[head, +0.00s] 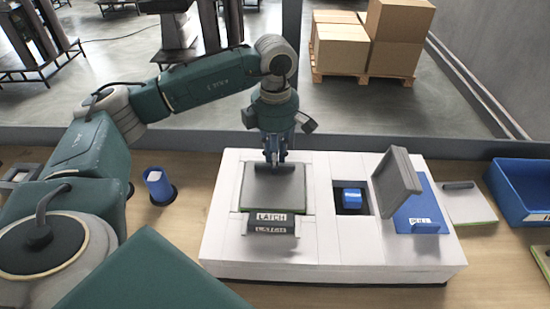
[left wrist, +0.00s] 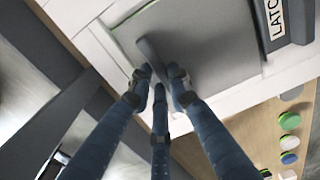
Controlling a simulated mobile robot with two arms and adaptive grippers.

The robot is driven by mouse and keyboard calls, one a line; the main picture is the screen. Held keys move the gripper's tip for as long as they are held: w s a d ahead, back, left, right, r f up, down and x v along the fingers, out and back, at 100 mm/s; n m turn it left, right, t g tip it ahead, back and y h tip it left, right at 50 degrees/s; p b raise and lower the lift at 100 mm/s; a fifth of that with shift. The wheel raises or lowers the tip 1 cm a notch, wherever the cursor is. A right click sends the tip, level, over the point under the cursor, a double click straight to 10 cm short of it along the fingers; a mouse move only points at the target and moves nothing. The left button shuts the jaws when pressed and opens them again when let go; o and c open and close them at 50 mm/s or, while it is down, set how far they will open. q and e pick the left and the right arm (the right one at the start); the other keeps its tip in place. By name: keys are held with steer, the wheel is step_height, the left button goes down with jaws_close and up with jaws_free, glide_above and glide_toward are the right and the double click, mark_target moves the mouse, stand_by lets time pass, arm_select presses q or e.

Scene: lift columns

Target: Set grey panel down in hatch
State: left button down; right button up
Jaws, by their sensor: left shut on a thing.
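The grey panel (head: 262,192) is over the left opening of the white housing (head: 335,250), lying roughly flat and in line with it; it also shows in the left wrist view (left wrist: 205,45). A thin green edge shows along its side. My left gripper (head: 278,160) is above its far part, and in the left wrist view (left wrist: 160,80) the fingers are closed around its dark bar handle (left wrist: 150,55). I cannot tell whether the panel rests fully in the hatch or sits slightly above it. A dark latch (head: 271,222) lies at its near edge. My right gripper is out of view.
Right of the panel, an opening holds a blue block (head: 351,196), beside a tilted grey lid (head: 397,172) and a blue pull plate (head: 420,212). A blue item (head: 158,184) stands at left.

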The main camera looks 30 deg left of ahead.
arm_select(q)
steer(key=c, duration=1.5)
jaws_free()
steer(key=shift+c, duration=0.2)
steer(key=shift+r, duration=0.1)
steer(key=shift+r+p, duration=2.15)
steer(key=shift+r, duration=1.3)
steer(key=shift+f, duration=0.1)
